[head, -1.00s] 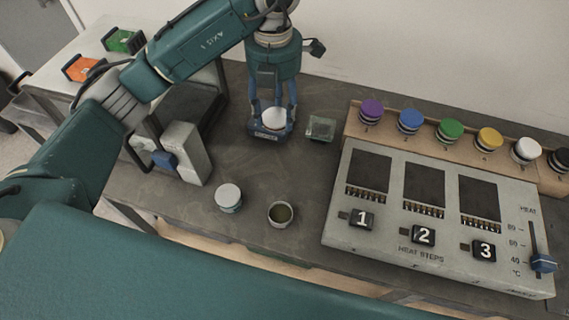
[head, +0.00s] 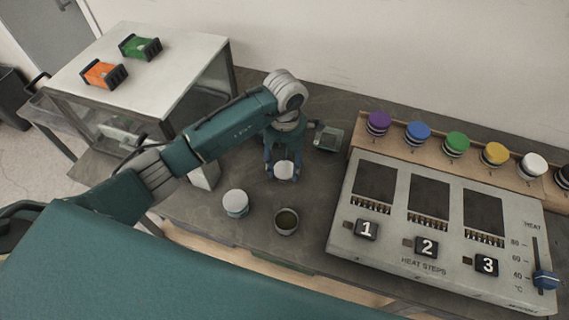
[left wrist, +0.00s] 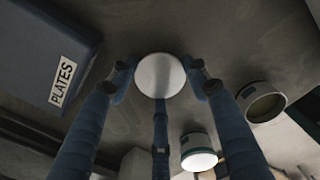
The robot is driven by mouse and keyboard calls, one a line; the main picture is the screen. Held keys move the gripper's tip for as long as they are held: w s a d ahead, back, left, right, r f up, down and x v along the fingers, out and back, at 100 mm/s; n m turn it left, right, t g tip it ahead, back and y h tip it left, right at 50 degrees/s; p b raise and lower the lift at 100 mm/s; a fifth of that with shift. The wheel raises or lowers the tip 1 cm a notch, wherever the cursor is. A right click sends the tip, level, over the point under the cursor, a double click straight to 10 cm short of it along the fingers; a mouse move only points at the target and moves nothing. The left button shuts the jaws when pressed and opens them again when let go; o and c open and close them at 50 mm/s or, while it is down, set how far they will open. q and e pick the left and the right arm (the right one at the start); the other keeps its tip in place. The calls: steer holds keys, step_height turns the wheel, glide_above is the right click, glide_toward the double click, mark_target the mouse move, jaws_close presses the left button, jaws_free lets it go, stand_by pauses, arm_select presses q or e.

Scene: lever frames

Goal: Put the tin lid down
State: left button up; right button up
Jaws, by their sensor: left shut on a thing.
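My left gripper (head: 284,168) is shut on the pale round tin lid (head: 284,172), with its fingers around the rim. The lid also shows between the fingertips in the left wrist view (left wrist: 160,75). How far it is above the bench I cannot tell. The open tin (head: 287,222), dark inside, stands just in front of the lid in the head view and at the right in the left wrist view (left wrist: 263,101). My right gripper is not in view.
A white-topped jar (head: 235,203) stands left of the tin. A blue box marked PLATES (left wrist: 45,50) is at upper left in the wrist view. The heat-steps panel (head: 400,255) stands right. Bench between lid and panel is clear.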

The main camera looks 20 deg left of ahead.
mark_target(285, 169)
arm_select(q)
steer(key=shift+f, duration=0.2)
steer(key=o, duration=0.9)
steer(key=shift+r, duration=0.3)
steer(key=shift+w+r, duration=0.1)
steer(key=shift+r, duration=0.2)
step_height(285, 169, up, 11)
steer(key=shift+r+b, duration=0.1)
steer(key=shift+b, duration=1.15)
